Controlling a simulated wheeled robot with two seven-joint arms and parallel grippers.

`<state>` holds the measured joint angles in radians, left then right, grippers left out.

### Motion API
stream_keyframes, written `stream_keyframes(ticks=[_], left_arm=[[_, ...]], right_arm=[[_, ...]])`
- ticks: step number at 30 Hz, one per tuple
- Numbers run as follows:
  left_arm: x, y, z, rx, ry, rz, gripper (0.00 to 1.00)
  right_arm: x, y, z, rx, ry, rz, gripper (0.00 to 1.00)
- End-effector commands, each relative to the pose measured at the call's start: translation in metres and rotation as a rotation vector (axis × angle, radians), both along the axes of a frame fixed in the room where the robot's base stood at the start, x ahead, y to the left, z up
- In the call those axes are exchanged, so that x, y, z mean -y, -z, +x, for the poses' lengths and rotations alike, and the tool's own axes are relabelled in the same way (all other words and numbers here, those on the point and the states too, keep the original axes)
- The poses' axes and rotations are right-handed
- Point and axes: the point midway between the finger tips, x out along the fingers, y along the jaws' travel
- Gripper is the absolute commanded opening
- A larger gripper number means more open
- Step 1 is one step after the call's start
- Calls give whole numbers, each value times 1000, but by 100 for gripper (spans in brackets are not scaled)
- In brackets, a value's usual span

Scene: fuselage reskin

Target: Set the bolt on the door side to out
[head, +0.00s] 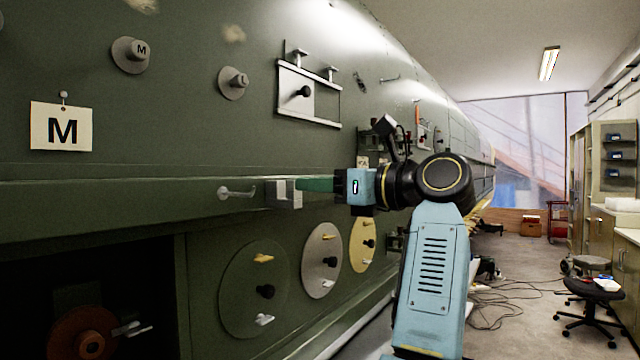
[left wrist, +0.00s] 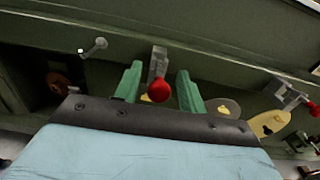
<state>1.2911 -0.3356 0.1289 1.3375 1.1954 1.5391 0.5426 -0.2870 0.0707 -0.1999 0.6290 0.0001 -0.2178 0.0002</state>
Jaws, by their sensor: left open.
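A grey bolt (head: 284,194) sits on the ledge of the green fuselage wall. In the left wrist view its grey bar (left wrist: 158,62) points at the camera and ends in a red knob (left wrist: 159,91). My left gripper (head: 312,185) is open, its green fingers pointing at the wall beside the bolt. In the left wrist view the fingers of my left gripper (left wrist: 158,78) stand on either side of the knob, with gaps visible. A second bolt with a red knob (left wrist: 312,108) shows at the right of that view. My right gripper is not in view.
A bent grey peg (head: 237,193) sticks out left of the bolt. Below are round discs (head: 321,262) with knobs; above are a white-framed latch plate (head: 309,96) and round knobs. An M card (head: 62,127) hangs at left. The floor at right holds cables and a stool (head: 594,289).

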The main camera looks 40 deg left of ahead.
Motion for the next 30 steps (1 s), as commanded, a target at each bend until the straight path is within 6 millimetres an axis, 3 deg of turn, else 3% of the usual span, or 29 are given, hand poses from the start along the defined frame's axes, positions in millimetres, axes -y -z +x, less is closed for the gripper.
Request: stream_keyframes(ticks=[11,14,24,30], left_arm=[[5,0,1,0,2,-1,42],[19,0,1,-1,4,-2,42],[93,-1,3,-1,1,3,42],[123,-1,3,0,1,2,42]], right_arm=[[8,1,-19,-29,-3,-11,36],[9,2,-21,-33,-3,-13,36],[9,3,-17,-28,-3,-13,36],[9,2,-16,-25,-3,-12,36]])
